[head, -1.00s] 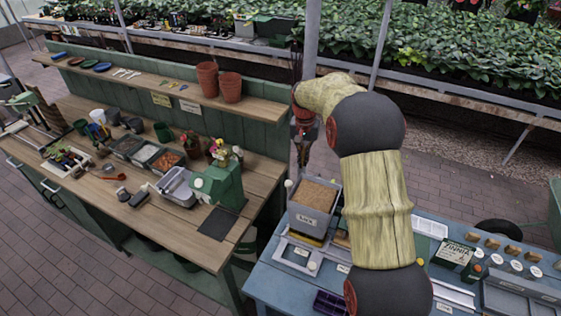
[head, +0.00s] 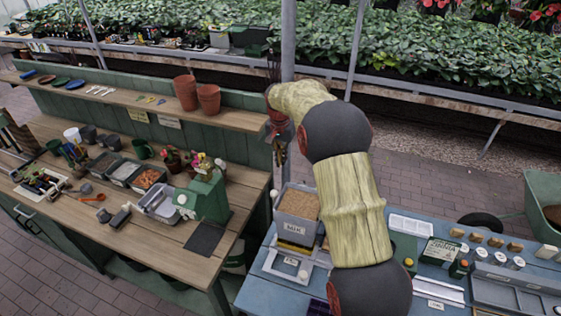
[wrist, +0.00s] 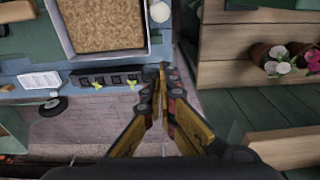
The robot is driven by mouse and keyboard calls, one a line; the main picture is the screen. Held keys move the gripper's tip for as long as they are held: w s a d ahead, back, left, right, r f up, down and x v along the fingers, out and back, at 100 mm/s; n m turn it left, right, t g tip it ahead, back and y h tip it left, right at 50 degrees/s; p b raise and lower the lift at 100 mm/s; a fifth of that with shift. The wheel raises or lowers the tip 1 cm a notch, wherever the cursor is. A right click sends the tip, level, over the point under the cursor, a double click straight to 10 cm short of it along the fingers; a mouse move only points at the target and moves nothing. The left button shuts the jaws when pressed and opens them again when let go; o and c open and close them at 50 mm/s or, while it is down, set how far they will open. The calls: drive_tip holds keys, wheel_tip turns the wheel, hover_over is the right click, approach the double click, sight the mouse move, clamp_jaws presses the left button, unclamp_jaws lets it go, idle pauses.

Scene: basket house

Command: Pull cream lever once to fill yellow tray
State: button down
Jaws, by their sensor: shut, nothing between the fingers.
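A grey hopper (head: 292,229) full of brown mix stands on the blue table. A cream ball knob (head: 273,194), apparently the lever's, shows at its upper left edge. The knob also appears beside the hopper rim in the wrist view (wrist: 160,11). A yellow edge (head: 294,245), perhaps the yellow tray, shows under the hopper; most of it is hidden. My gripper (head: 280,160) points down above and near the knob, apart from it. In the wrist view my gripper (wrist: 162,72) has its fingertips together, empty.
Left is a wooden bench (head: 165,232) with a green machine (head: 207,198), pots and tools. A shelf (head: 140,101) holds two terracotta pots (head: 209,99). A second cream knob (head: 303,275) lies lower on the blue table (head: 262,292). A grey post (head: 287,40) rises behind my gripper.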

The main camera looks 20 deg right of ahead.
wheel_tip(320, 180, down, 8)
drive_tip(key=s+a, duration=0.2)
drive_tip(key=shift+f+p, duration=0.25)
drive_tip(key=shift+p, duration=0.15)
drive_tip(key=shift+a, duration=0.15)
drive_tip(key=shift+s+a+t+h+b, duration=0.3)
drive_tip(key=shift+s+b, duration=0.05)
drive_tip(key=shift+b, duration=0.65)
drive_tip(key=shift+a, duration=0.1)
